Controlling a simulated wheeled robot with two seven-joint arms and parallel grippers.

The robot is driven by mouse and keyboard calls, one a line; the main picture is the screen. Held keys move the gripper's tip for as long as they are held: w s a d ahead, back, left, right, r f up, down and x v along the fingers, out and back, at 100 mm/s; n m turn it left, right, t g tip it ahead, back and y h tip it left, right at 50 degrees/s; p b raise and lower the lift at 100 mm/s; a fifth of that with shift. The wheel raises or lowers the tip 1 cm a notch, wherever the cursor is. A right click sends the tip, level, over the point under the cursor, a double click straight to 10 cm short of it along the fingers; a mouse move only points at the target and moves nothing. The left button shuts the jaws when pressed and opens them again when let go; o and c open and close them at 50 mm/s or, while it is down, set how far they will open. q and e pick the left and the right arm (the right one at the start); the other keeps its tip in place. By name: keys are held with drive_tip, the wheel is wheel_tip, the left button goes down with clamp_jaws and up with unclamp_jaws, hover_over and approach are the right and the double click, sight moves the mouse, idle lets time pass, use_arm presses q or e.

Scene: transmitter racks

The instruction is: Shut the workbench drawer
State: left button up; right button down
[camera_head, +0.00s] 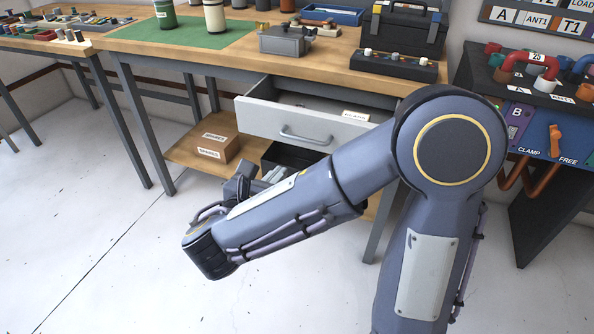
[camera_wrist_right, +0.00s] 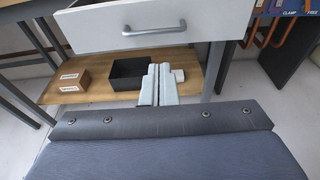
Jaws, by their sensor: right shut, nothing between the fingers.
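The workbench drawer (camera_head: 265,120) is pulled part way out below the wooden workbench top (camera_head: 290,57). Its front is light grey, with a bar handle (camera_head: 305,137). Part of its inside and a white label show behind the front. In the right wrist view, the drawer front (camera_wrist_right: 195,15) and handle (camera_wrist_right: 155,29) are at the top. My right gripper (camera_wrist_right: 160,72) is shut and empty, below the handle in that view and apart from it. In the head view, my forearm partly hides this gripper (camera_head: 264,179). My left gripper is not in view.
Below the drawer, a wooden shelf (camera_head: 185,152) holds a cardboard box (camera_head: 215,138) and a black open bin (camera_head: 285,156). A toolbox (camera_head: 405,30) and a metal box (camera_head: 286,42) stand on the bench. A panel with pipes (camera_head: 535,140) is at the right. The floor in front is clear.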

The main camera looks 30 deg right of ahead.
sight(305, 141)
drive_tip(key=b+x, duration=0.1)
drive_tip(key=x, duration=0.6)
drive_tip(key=b+x, duration=0.1)
drive_tip(key=x, duration=0.6)
drive_tip(key=shift+w+a+r, duration=0.1)
drive_tip(key=shift+w+r, duration=0.1)
drive_tip(key=shift+r, duration=0.05)
drive_tip(key=r+x, duration=0.1)
drive_tip(key=x, duration=0.5)
drive_tip(key=r+p+x, duration=0.1)
drive_tip(key=x, duration=0.4)
drive_tip(key=d+r+x, duration=0.1)
drive_tip(key=r+x, duration=0.1)
drive_tip(key=x, duration=0.4)
drive_tip(key=shift+w+d+f, duration=0.1)
drive_tip(key=shift+w+d, duration=0.1)
drive_tip(key=shift+w, duration=0.15)
drive_tip(key=shift+w+d+p, duration=0.1)
drive_tip(key=shift+d+p, duration=0.15)
drive_tip(key=shift+p, duration=0.05)
drive_tip(key=shift+r, duration=0.25)
